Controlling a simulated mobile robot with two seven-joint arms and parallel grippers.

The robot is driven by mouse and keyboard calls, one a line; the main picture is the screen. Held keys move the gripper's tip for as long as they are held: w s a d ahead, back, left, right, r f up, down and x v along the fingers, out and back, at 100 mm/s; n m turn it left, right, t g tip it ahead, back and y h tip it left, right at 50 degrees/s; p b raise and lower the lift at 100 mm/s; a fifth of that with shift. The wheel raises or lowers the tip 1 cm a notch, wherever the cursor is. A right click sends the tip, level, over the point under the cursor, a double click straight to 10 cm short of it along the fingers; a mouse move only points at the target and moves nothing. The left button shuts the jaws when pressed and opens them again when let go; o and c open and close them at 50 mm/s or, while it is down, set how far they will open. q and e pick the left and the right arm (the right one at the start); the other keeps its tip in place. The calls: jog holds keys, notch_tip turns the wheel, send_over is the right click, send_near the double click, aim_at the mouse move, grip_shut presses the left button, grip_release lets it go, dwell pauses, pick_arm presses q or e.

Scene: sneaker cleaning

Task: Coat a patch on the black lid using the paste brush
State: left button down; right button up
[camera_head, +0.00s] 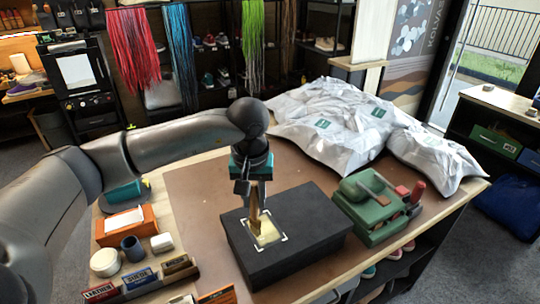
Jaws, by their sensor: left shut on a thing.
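A black box with a flat black lid (304,226) sits near the front middle of the table. White corner marks frame a patch (268,236) on the lid, and the patch looks pale yellowish inside. My left gripper (254,184) points down above the lid, shut on the paste brush (254,208). The brush is upright, with its lower end at or just above the patch; I cannot tell whether it touches. My right gripper does not show.
A green machine (370,208) with a red handle stands right of the box. White packages (340,120) cover the back right. An orange tissue box (126,226), small containers (105,262) and labelled boxes (140,280) line the left. Brown tabletop (205,190) left of the box is clear.

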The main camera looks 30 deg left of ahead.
pick_arm(q)
notch_tip(320, 180, up, 2)
jog(key=shift+s+a+p, duration=0.1)
jog(key=shift+p, duration=0.35)
notch_tip(320, 180, up, 2)
jog(key=shift+r+p, duration=0.1)
jog(key=shift+p, duration=0.55)
jog(key=shift+r, duration=0.15)
